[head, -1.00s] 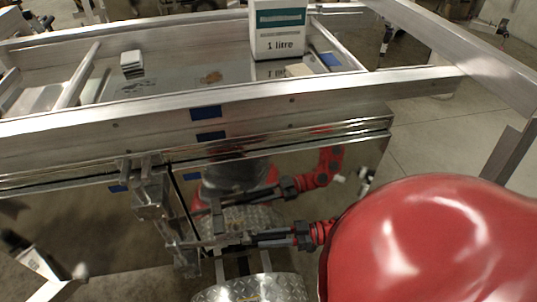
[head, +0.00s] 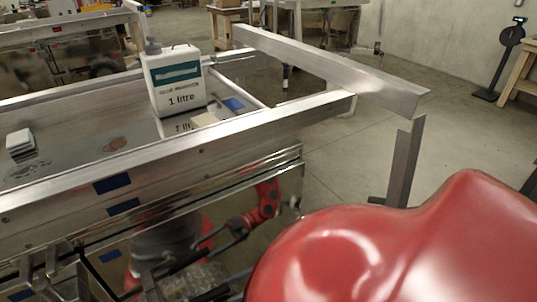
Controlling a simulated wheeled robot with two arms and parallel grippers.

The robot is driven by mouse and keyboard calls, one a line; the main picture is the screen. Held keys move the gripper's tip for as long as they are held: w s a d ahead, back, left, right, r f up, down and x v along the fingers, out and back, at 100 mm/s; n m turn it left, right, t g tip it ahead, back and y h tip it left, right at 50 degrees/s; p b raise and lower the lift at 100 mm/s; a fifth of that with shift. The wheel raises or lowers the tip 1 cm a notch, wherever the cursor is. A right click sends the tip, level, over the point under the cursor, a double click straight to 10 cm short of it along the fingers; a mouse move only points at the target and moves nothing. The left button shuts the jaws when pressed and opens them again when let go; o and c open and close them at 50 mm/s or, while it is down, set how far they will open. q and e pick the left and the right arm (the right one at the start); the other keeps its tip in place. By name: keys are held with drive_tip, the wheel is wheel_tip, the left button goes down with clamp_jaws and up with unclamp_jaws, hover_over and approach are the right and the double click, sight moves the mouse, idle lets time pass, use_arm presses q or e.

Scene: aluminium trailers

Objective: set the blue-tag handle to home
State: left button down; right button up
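The blue tags are small blue tape squares on the aluminium trailer: one on its side rail (head: 112,183), others lower on the shiny side panel. A metal lever-and-bracket assembly, which seems to be the handle (head: 52,272), is at the lower left and cut off by the picture's bottom edge. I cannot tell its setting. Part of my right gripper (head: 212,293) shows dark at the bottom edge, right of the handle. Its fingertips are not clear, so I cannot tell whether it is open or touches anything. The panel mirrors my red arm and a gripper. My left gripper is not in view.
A white 1 litre bottle (head: 173,82) stands on the trailer bed, with a small stack of pale pieces (head: 19,142) at left. An aluminium beam (head: 330,68) juts out at the right. My red arm covers the lower right. Open concrete floor (head: 450,140) lies beyond.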

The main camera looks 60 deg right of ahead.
drive_tip(key=b+v, duration=0.6)
drive_tip(key=v, duration=0.5)
drive_tip(key=shift+b, duration=0.35)
drive_tip(key=shift+d, duration=0.1)
